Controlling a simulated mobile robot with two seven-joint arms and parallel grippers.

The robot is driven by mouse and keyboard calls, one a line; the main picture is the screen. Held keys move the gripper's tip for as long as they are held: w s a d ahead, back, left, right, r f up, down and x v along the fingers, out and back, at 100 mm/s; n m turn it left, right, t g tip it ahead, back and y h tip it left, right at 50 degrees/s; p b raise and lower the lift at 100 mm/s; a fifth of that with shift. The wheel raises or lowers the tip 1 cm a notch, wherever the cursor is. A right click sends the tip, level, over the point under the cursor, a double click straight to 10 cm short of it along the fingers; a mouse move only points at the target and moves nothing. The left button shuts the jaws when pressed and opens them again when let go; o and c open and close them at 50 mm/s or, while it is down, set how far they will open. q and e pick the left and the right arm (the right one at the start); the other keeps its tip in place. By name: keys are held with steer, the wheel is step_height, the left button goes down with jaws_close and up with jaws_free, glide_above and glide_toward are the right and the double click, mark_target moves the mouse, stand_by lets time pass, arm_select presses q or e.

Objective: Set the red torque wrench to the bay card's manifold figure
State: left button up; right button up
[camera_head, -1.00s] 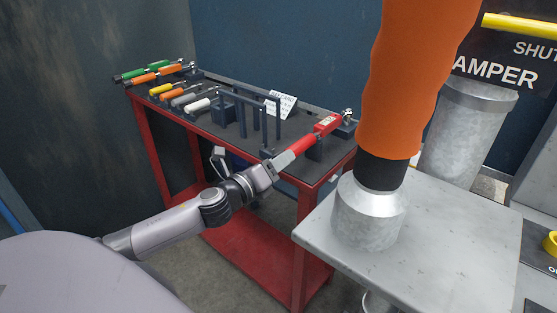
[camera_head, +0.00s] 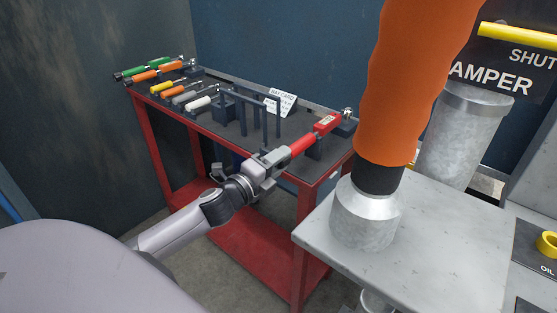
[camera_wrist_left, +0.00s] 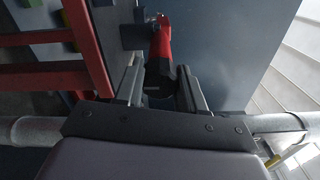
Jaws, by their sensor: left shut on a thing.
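The red torque wrench (camera_head: 304,144) lies at the front right of the cart top, resting on dark stands, its head at the far right end. My left gripper (camera_head: 276,158) is shut on the handle end of the wrench, at the cart's front edge. In the left wrist view the wrench (camera_wrist_left: 161,45) runs away between the two fingers (camera_wrist_left: 160,88), with its dark end between them. The bay card (camera_head: 281,102) stands at the back of the cart top; its figures are too small to read. My right gripper is not in view.
The red cart (camera_head: 240,138) holds several other wrenches with green, orange, yellow, grey and white handles at its left. A dark rail frame (camera_head: 262,112) stands left of the red wrench. A grey bench (camera_head: 440,240) with an orange-sleeved pipe (camera_head: 408,80) stands close on the right.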

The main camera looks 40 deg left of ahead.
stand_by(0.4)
arm_select(q)
steer(key=o, duration=1.1)
steer(key=shift+c, duration=0.2)
steer(key=s, duration=0.7)
steer(key=shift+a+b, duration=0.3)
steer(key=shift+b, duration=0.1)
steer(key=shift+f, duration=0.1)
